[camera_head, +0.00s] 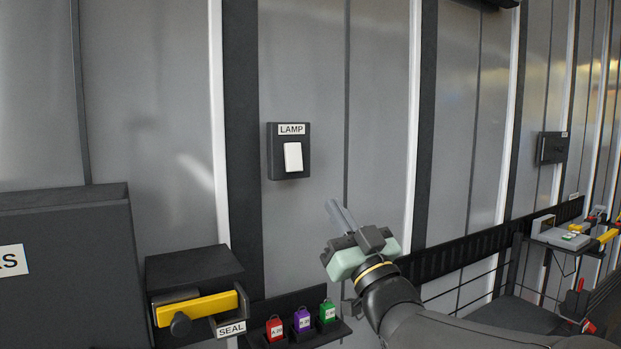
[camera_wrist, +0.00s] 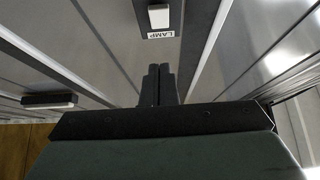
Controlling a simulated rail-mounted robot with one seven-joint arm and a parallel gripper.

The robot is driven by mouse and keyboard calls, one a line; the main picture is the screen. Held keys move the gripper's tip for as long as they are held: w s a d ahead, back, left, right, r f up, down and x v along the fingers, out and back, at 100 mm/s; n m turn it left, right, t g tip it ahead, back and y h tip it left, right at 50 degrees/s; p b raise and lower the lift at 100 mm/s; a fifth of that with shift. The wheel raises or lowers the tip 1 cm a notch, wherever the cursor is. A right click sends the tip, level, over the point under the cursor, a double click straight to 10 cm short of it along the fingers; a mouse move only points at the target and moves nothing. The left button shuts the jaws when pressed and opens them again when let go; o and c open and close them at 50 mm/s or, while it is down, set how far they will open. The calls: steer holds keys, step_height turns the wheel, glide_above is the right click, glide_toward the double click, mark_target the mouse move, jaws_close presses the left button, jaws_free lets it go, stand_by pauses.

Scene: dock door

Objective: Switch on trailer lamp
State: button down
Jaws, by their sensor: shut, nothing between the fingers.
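The lamp switch is a dark wall box (camera_head: 273,158) labelled LAMP with a white rocker (camera_head: 293,157) on its front. In the wrist view the white rocker (camera_wrist: 159,17) is at the top, above the LAMP label (camera_wrist: 161,35). My gripper (camera_head: 336,208) is below and to the right of the switch in the head view, with its fingers shut and empty. The closed fingers (camera_wrist: 159,72) also show in the wrist view, pointing toward the wall and apart from the switch. Which side of the rocker is pressed in is hard to tell.
A dark box with a yellow handle (camera_head: 197,308) and SEAL label is at lower left, beside a shelf with red (camera_head: 275,329), purple (camera_head: 302,320) and green (camera_head: 327,311) tags. A large dark box (camera_head: 70,250) stands far left. The wall around the switch is clear.

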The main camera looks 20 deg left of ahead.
mark_target(296, 159)
steer(key=p+x, duration=0.1)
steer(key=x, duration=0.3)
steer(key=f+p+x, duration=0.1)
steer(key=p+x, duration=0.1)
steer(key=x, duration=0.2)
steer(key=w+a+f+p+x, duration=0.1)
steer(key=p+x, duration=0.1)
steer(key=x, duration=0.2)
steer(key=shift+w+r, duration=0.1)
steer(key=shift+r, duration=0.1)
steer(key=shift+w+a+f, duration=0.15)
steer(key=shift+w+a, duration=0.15)
